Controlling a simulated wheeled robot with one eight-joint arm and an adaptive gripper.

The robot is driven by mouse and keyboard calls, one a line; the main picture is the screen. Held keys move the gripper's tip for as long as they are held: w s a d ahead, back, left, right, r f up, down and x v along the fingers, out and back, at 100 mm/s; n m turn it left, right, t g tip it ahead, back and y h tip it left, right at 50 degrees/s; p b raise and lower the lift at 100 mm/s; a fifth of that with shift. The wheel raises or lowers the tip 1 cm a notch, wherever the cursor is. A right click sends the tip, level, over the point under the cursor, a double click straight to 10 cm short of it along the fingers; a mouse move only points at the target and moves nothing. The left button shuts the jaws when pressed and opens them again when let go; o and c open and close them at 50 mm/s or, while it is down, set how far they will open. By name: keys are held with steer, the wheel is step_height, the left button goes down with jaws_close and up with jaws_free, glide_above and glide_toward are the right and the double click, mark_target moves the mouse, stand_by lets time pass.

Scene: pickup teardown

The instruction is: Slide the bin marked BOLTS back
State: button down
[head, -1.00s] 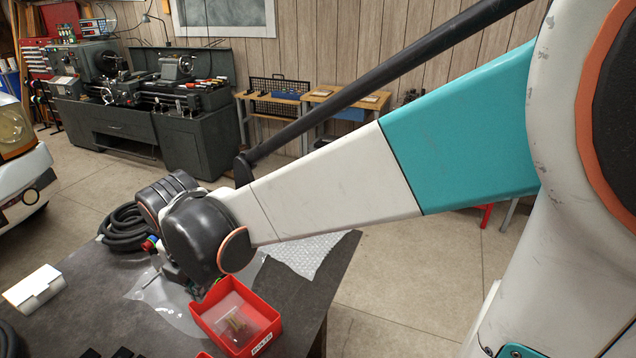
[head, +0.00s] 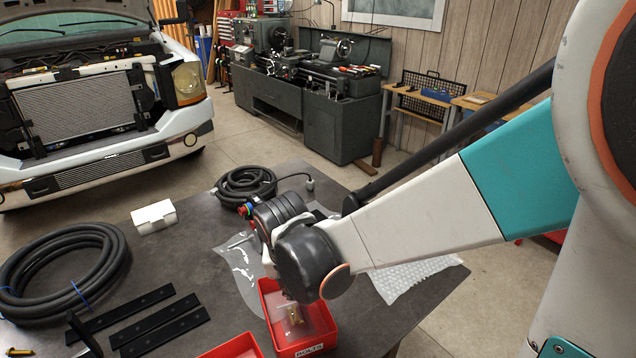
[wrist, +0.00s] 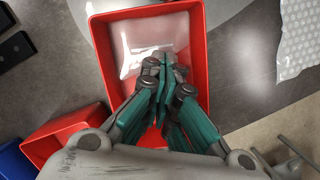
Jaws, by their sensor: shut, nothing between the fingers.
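The red bin marked BOLTS (head: 323,331) stands on the dark workbench near its front edge, its label facing my side. In the head view my wrist hides most of the gripper.
Another red bin (head: 232,348) stands close to the left.

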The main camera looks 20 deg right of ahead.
steer(key=b+x, duration=0.1)
steer(key=x, duration=0.2)
steer(key=shift+f, duration=0.2)
steer(key=shift+w+d+r, duration=0.1)
steer(key=shift+w+d, duration=0.15)
steer(key=shift+w, duration=0.35)
steer(key=shift+w+d+r, duration=0.1)
steer(key=shift+w+d, duration=0.15)
steer(key=shift+w, duration=0.3)
steer(key=shift+w+d+r, duration=0.1)
steer(key=shift+w+d, duration=0.1)
steer(key=shift+w, duration=0.4)
steer(key=shift+w, duration=0.1)
steer(key=shift+w+d+b, duration=0.2)
steer(key=shift+w, duration=0.3)
steer(key=shift+w+d+b, duration=0.15)
steer(key=shift+w, duration=0.3)
steer(key=shift+s, duration=0.1)
